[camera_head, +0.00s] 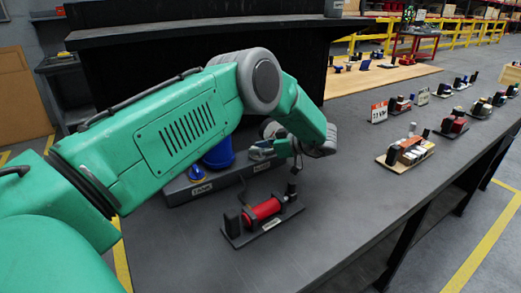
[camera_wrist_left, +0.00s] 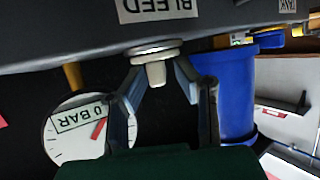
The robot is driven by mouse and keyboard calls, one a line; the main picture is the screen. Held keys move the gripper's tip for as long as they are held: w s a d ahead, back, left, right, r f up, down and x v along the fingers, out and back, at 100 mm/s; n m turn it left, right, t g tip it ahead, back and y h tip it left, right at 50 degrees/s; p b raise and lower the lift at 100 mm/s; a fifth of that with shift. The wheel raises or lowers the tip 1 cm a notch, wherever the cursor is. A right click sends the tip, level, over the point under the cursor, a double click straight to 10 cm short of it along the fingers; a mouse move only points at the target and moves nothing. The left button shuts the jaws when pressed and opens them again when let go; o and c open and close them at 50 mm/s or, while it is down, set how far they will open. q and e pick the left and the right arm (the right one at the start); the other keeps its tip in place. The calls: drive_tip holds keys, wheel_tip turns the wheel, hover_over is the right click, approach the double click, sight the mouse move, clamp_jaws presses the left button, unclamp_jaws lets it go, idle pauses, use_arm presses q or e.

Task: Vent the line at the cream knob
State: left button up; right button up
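The cream knob (camera_wrist_left: 155,72) shows in the left wrist view, with a wide flange and a narrower stub. It sits on a dark grey base under the BLEED label (camera_wrist_left: 158,9), in a picture that is upside down. My left gripper (camera_wrist_left: 162,78) has its two fingers apart, one on each side of the stub. A gap shows beside the stub, so contact cannot be told. In the head view my left gripper (camera_head: 262,151) is low over the grey base (camera_head: 228,178), and the knob cannot be made out there. My right gripper is in neither view.
A blue cylinder (camera_wrist_left: 232,92) stands close beside the fingers. A round gauge (camera_wrist_left: 75,135) with a red needle is on the other side. A red cylinder fixture (camera_head: 262,211) sits in front on the dark table (camera_head: 330,225). Several small fixtures stand farther right.

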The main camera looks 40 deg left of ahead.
use_arm(q)
drive_tip(key=shift+w, duration=0.1)
drive_tip(key=shift+w+d+r, duration=0.15)
drive_tip(key=shift+w+d, duration=0.05)
drive_tip(key=shift+d, duration=0.25)
drive_tip(key=v, duration=0.7)
drive_tip(key=shift+s, duration=0.1)
